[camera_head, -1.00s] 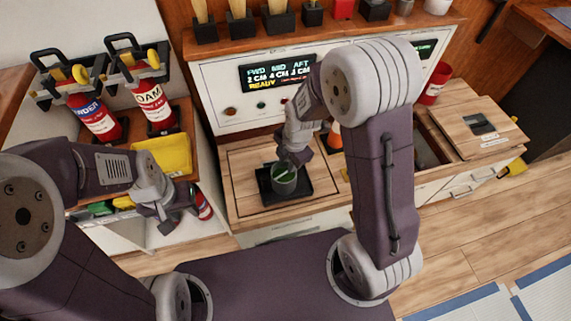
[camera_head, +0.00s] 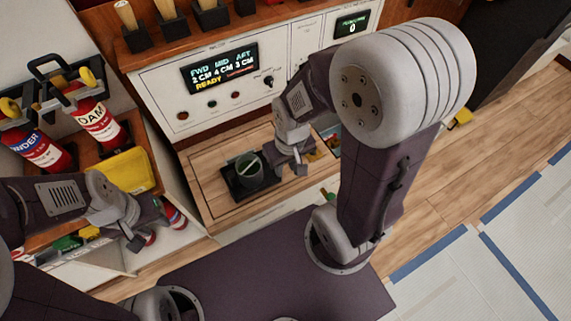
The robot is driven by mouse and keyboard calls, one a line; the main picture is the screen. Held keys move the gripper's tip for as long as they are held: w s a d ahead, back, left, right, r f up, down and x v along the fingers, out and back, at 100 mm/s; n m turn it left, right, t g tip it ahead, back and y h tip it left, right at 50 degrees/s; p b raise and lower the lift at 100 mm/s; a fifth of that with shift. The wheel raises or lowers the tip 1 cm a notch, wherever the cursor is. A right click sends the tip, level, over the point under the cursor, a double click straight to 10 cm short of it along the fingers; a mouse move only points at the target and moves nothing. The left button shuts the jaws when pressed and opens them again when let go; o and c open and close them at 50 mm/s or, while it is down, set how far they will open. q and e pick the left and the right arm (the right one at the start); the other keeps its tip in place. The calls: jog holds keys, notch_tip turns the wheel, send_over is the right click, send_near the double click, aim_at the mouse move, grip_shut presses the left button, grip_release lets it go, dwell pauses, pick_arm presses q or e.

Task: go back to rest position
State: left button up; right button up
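My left gripper (camera_head: 137,243) hangs at the lower left, in front of the open shelf and below the yellow container; its fingers are too small to tell whether they are open or shut. My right gripper (camera_head: 290,170) points down over the wooden counter, just right of the dark cup (camera_head: 250,174). The cup stands upright on a black tray (camera_head: 234,185) and has a light stick-like thing inside. The gripper is beside the cup, and I cannot tell whether they touch. Its fingertips are partly hidden and hard to make out.
A white panel with a lit display (camera_head: 220,68) and knobs stands behind the counter (camera_head: 205,170). Two red extinguishers (camera_head: 97,117) are racked at the left above a yellow container (camera_head: 125,172).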

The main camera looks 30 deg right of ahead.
notch_tip(320, 180, up, 26)
jog(key=p, duration=2.6)
jog(key=shift+s, duration=0.1)
